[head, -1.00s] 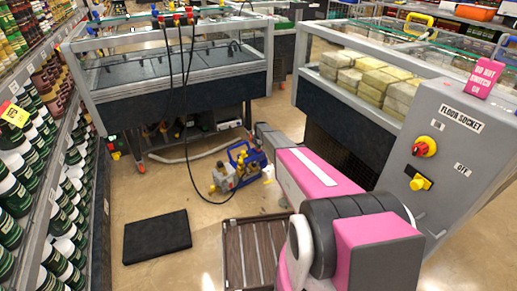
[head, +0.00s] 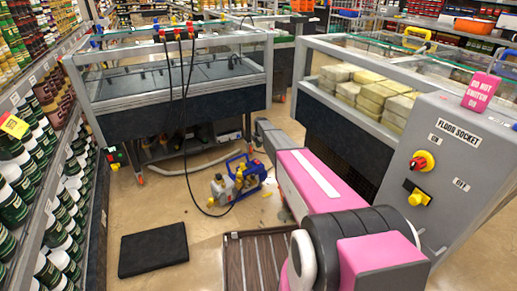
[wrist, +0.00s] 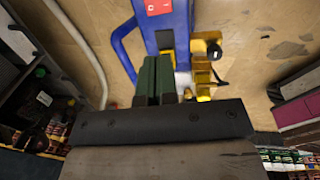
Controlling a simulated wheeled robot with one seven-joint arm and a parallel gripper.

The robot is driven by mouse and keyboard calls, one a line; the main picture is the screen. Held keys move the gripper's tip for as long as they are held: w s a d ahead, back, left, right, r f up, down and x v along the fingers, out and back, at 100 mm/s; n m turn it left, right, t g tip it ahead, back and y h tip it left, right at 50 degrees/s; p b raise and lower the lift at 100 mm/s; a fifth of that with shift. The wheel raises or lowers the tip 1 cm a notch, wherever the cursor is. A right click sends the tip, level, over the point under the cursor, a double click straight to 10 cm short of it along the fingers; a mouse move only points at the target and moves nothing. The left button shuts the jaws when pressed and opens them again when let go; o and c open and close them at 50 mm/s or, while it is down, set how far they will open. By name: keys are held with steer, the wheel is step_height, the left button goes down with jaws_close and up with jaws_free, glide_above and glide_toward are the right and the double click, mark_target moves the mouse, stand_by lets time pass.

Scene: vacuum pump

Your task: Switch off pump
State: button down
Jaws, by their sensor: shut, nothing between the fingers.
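The pump (head: 238,180) stands on the floor in the head view, with a blue frame and pale and yellow parts. In the wrist view its blue body (wrist: 166,32) fills the top middle. A red switch plate (wrist: 158,7) with white marks is on it, cut by the top edge. My gripper (wrist: 156,62) shows as two dark green fingers, shut together and empty, overlapping the blue body below the red plate. Whether they touch it I cannot tell. Brass fittings (wrist: 205,70) are just right of the fingers. In the head view I cannot make out the fingers.
A black mat (head: 153,250) and a slatted panel (head: 255,264) lie on the floor. Black hoses (head: 186,100) run from the left display case (head: 180,105) to the pump. A grey socket panel (head: 450,160) stands at right, shelves (head: 50,200) at left.

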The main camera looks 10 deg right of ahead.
mark_target(256, 161)
steer(key=shift+w+a, duration=0.35)
steer(key=shift+w, duration=0.3)
steer(key=shift+f, duration=0.1)
steer(key=f, duration=0.4)
steer(key=w+f, duration=0.1)
steer(key=f, duration=0.4)
steer(key=a+f, duration=0.1)
steer(key=f, duration=0.3)
steer(key=shift+w+f, duration=0.25)
steer(key=shift+f, duration=0.05)
steer(key=shift+f, duration=0.1)
steer(key=shift+f, duration=0.15)
steer(key=shift+s+d, duration=0.1)
